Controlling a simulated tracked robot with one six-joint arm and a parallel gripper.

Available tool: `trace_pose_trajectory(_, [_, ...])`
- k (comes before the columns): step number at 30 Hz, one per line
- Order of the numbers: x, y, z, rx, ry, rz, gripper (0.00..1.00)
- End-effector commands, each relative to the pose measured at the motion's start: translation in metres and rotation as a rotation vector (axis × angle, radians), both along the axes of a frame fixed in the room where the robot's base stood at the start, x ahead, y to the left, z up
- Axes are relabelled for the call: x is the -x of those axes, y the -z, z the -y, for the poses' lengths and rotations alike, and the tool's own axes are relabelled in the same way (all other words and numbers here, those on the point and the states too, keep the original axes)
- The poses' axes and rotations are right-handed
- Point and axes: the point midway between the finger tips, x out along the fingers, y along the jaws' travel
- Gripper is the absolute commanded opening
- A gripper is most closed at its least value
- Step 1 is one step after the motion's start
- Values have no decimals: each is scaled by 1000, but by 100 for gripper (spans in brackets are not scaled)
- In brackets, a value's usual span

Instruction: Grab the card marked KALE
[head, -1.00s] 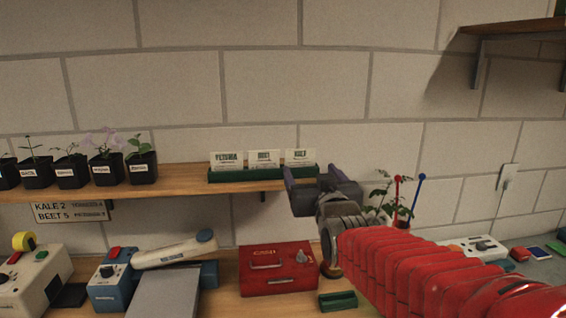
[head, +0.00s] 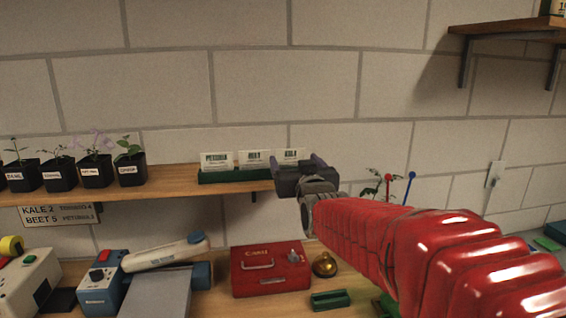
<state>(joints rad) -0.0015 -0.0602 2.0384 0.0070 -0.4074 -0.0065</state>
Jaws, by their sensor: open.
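The white card marked KALE (head: 290,155) stands upright at the right end of a dark green holder (head: 222,177) on the wooden wall shelf. To its left stand the BEET card (head: 256,159) and the PETUNIA card (head: 216,161). My gripper (head: 298,164) is open, at the right end of the holder. It covers the lower part of the KALE card and the holder's right end. I cannot tell whether the card is between the fingers or still beyond them.
Several potted seedlings (head: 95,172) stand on the shelf to the left. Below, a bench holds a red cash box (head: 270,270), a brass bell (head: 325,264), a small green holder (head: 330,300) and blue-and-white devices. A plant with red and blue stakes (head: 411,176) stands behind my arm.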

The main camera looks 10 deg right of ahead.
Motion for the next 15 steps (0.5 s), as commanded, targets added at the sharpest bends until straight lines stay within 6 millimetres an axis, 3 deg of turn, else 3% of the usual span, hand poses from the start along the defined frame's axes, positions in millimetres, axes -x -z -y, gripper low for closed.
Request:
trace_pose_trajectory(5, [-4, 0, 0, 0, 0, 0, 75])
trace_pose_trajectory(15, [-40, 0, -2, 0, -1, -2, 75])
